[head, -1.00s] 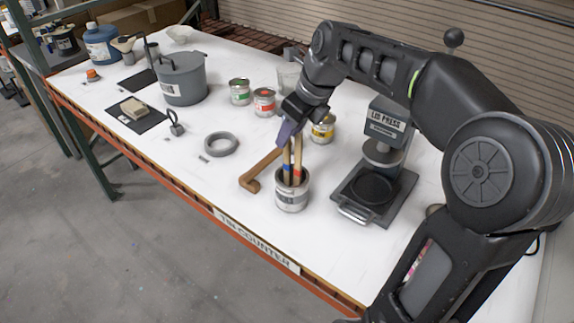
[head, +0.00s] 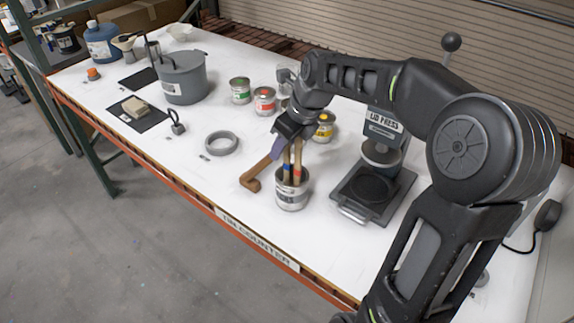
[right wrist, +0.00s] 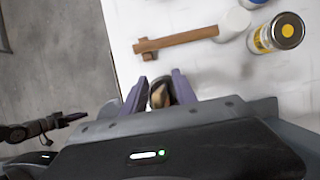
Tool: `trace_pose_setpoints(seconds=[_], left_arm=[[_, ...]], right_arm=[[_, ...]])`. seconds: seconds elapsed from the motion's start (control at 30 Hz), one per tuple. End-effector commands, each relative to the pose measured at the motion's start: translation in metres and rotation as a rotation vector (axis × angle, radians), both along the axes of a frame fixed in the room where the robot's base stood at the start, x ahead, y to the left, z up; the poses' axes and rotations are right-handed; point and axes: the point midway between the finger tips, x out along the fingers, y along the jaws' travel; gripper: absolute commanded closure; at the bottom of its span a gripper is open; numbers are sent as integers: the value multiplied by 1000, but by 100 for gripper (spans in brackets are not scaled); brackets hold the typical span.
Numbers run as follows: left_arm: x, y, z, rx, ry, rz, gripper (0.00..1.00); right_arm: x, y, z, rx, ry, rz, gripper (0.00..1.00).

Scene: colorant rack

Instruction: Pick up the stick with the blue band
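A small metal tin (head: 293,199) stands near the front edge of the counter and holds upright wooden sticks. The stick with the blue band (head: 286,173) is on the left, and a stick with a red band (head: 298,174) is beside it on the right. My right gripper (head: 277,150) is just above the tin, close to the stick tops. In the right wrist view its purple fingers (right wrist: 159,90) are apart, with wooden stick ends (right wrist: 160,95) showing between them. The bands are hidden there, and contact cannot be told.
A brown wooden tool (head: 258,172) lies left of the tin. The lid press (head: 372,190) stands to its right. A yellow-labelled can (head: 323,128) is behind, and a grey ring (head: 221,143) lies farther left. The counter between the ring and front edge is clear.

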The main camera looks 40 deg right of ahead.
Motion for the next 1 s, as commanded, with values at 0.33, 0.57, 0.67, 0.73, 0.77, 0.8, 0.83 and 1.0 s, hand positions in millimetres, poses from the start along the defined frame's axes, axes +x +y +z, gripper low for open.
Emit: trace_pose_setpoints(seconds=[0.33, 0.57, 0.67, 0.73, 0.77, 0.8, 0.83, 1.0], left_arm=[[0, 0, 0, 0, 0, 0, 64], [0, 0, 0, 0, 0, 0, 64], [0, 0, 0, 0, 0, 0, 64], [0, 0, 0, 0, 0, 0, 64], [0, 0, 0, 0, 0, 0, 64], [0, 0, 0, 0, 0, 0, 64], [0, 0, 0, 0, 0, 0, 64], [0, 0, 0, 0, 0, 0, 64]], right_arm=[[0, 0, 0, 0, 0, 0, 75], [0, 0, 0, 0, 0, 0, 93], [0, 0, 0, 0, 0, 0, 100], [0, 0, 0, 0, 0, 0, 100], [0, 0, 0, 0, 0, 0, 100], [0, 0, 0, 0, 0, 0, 100], [0, 0, 0, 0, 0, 0, 100], [0, 0, 0, 0, 0, 0, 100]])
